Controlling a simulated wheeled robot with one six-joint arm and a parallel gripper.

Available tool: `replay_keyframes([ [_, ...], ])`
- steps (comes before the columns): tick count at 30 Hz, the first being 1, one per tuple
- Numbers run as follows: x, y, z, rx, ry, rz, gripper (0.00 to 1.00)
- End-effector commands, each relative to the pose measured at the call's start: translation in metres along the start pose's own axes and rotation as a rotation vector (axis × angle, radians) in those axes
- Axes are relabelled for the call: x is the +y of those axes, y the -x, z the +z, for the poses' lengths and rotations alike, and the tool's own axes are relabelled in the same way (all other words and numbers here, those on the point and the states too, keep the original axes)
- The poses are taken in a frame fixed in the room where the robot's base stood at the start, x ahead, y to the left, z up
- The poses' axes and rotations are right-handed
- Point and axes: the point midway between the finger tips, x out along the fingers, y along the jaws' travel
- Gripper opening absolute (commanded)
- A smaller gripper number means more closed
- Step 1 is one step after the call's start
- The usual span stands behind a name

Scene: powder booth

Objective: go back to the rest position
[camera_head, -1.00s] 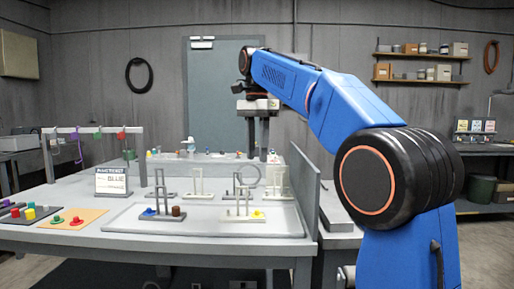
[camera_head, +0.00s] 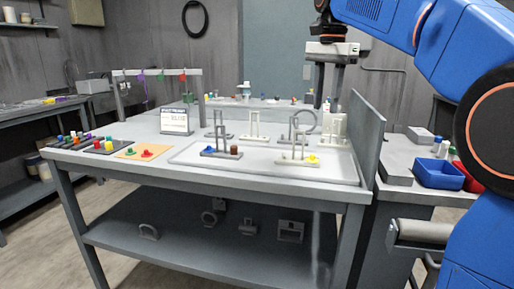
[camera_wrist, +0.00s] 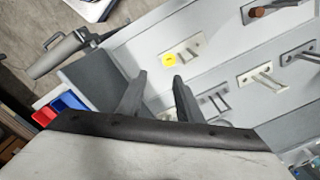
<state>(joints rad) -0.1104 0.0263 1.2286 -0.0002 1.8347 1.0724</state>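My gripper (camera_head: 326,100) hangs fingers-down above the right back part of the table (camera_head: 95,158), near the upright grey panel (camera_head: 368,125). In the wrist view my gripper (camera_wrist: 159,80) has its two dark fingers apart, with nothing between them. Several small stands lie on the pale tray area below, among them one with a yellow piece (camera_head: 312,158) and one with blue and brown pieces (camera_head: 208,151).
A small sign (camera_head: 177,120) and a rack with hanging hooks (camera_head: 160,72) stand at the left. Blue (camera_head: 438,173) and red (camera_head: 467,176) bins sit on a side bench at the right. Coloured pieces lie on a dark mat (camera_head: 78,148) and an orange mat (camera_head: 142,153).

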Motion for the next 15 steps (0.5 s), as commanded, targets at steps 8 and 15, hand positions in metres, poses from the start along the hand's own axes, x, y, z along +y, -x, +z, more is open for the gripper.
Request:
replay_keyframes([
  [8, 0.067, -0.045, 0.023, 0.048, 0.210, -0.064, 0.33],
  [15, 0.124, -0.099, 0.047, 0.103, 0.395, -0.108, 0.33],
])
